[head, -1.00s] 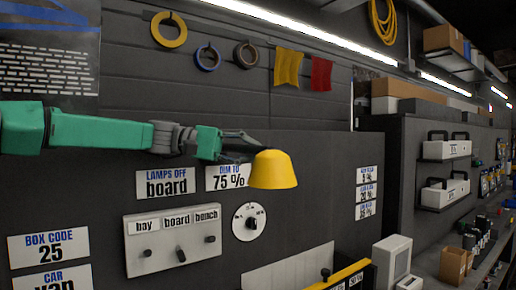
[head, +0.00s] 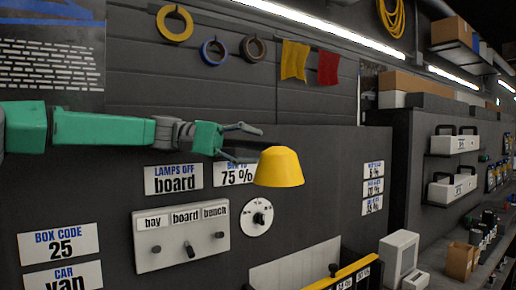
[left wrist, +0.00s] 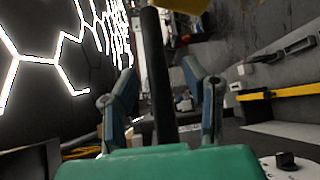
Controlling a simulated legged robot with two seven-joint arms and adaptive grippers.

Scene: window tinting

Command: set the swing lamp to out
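The swing lamp's yellow shade (head: 279,168) hangs in front of the dark wall panel, just right of my left gripper (head: 252,144). A yellow piece that looks like the shade (left wrist: 185,5) shows at the top of the left wrist view. My left gripper also shows in the left wrist view (left wrist: 160,72), its two fingers spread apart. A dark bar (left wrist: 158,85) runs between them; I cannot tell whether it is the lamp's arm or whether it is touched. The lamp's mount is not clearly visible. My right gripper is not in view.
Below my left arm are a three-switch board (head: 181,236), a dial (head: 258,217) and a "LAMPS OFF board" sign (head: 173,180). A yellow rail (head: 345,274) is at the lower edge. Tape rolls and cloths hang above. A workbench with boxes (head: 460,259) stands at right.

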